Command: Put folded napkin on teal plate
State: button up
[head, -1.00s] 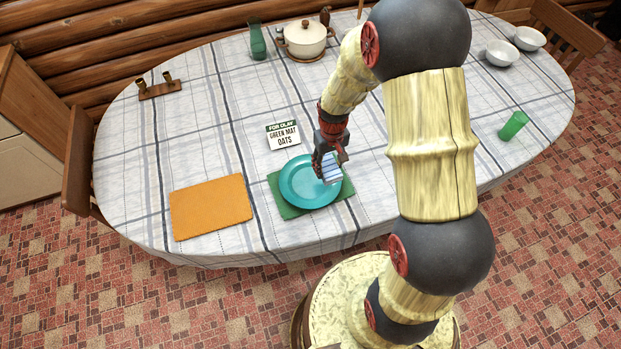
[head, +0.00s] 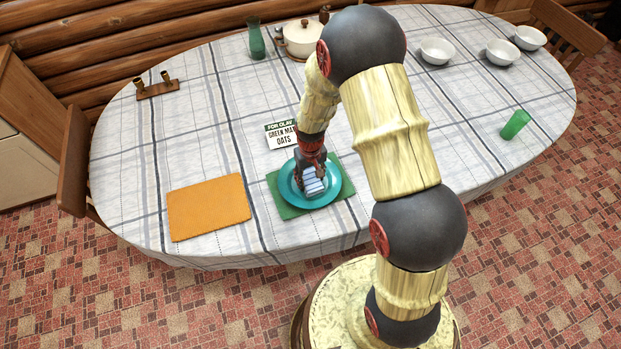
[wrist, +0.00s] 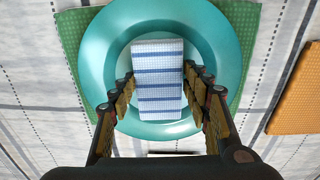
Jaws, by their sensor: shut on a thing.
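The folded napkin (head: 313,183), white with blue stripes, is over the middle of the teal plate (head: 331,189). In the wrist view the napkin (wrist: 158,78) lies within the outline of the plate's rim (wrist: 95,55). My gripper (head: 312,172) is over the plate, pointing down, with its fingers on either side of the napkin. In the wrist view my gripper (wrist: 158,84) is shut on the napkin. I cannot tell whether the napkin touches the plate.
The plate sits on a green mat (head: 290,208). An orange mat (head: 208,207) lies to the left, and a sign card (head: 281,134) stands behind. A green cup (head: 515,124) and white bowls (head: 437,51) are to the right. The tablecloth between is clear.

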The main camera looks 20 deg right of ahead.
jog(key=o, duration=1.2)
jog(key=shift+r, duration=0.1)
notch_tip(320, 180, up, 11)
jog(key=p, duration=0.2)
notch_tip(320, 180, up, 10)
jog(key=t, duration=0.1)
send_over(310, 180)
jog(key=s, duration=0.1)
jog(key=s+r+t, duration=0.2)
jog(key=s+r, duration=0.3)
jog(key=r, duration=0.6)
jog(key=s+r+t, duration=0.1)
jog(key=s+r, duration=0.2)
jog(key=s, duration=0.2)
jog(key=s+r, duration=0.4)
jog(key=s, duration=0.1)
jog(key=s+r+t, duration=0.1)
jog(key=s+r, duration=0.3)
jog(key=s, duration=0.1)
jog(key=shift+s+r+m+t, duration=0.15)
jog(key=shift+m+t, duration=0.15)
